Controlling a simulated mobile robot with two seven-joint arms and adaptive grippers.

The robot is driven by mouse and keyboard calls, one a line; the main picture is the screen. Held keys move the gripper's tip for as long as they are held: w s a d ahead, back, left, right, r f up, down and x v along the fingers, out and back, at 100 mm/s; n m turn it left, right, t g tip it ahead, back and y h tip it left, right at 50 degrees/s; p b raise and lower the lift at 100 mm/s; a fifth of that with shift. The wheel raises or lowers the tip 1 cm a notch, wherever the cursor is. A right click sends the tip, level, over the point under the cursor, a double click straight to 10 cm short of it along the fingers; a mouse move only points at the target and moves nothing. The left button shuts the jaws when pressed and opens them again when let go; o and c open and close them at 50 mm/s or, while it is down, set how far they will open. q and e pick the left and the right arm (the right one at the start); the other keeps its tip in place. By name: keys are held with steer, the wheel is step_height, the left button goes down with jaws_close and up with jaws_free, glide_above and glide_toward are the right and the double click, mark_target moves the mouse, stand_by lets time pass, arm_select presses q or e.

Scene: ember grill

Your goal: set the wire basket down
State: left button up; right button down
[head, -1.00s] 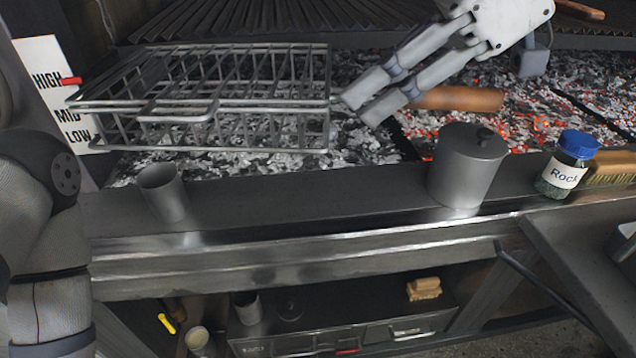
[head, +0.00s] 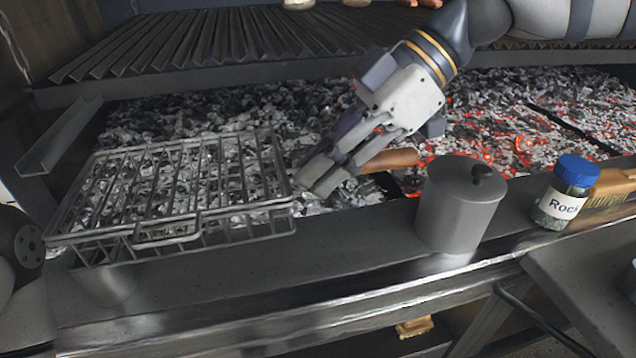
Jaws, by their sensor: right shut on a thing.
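The wire basket (head: 165,233) is a flat, closed cage of grey metal bars at left. In the head view its back part lies over the grey coals and its front part over the front ledge (head: 330,255). I cannot tell whether it touches anything beneath. My right gripper (head: 322,176) is shut on its handle, just right of the cage. The brown end of the handle (head: 390,161) sticks out to the right behind the fingers. My left gripper is out of view; only part of my left arm shows at the left edge.
A grey lidded pot (head: 460,205) and a blue-capped jar (head: 566,194) stand on the ledge at right, beside a brush (head: 612,184). A grey cup (head: 105,287) is partly hidden under the basket's front. A slatted grate (head: 200,40) lies behind the coals, with glowing embers (head: 500,130) right.

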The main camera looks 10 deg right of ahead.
steer(key=shift+w+f, duration=0.15)
steer(key=shift+f, duration=0.7)
steer(key=shift+w+f, duration=0.15)
steer(key=shift+f, duration=0.75)
steer(key=shift+f, duration=0.55)
steer(key=c, duration=1.5)
jaws_free()
steer(key=v, duration=1.3)
steer(key=shift+s+a+r, duration=0.1)
steer(key=shift+a+r, duration=0.1)
steer(key=shift+a, duration=0.1)
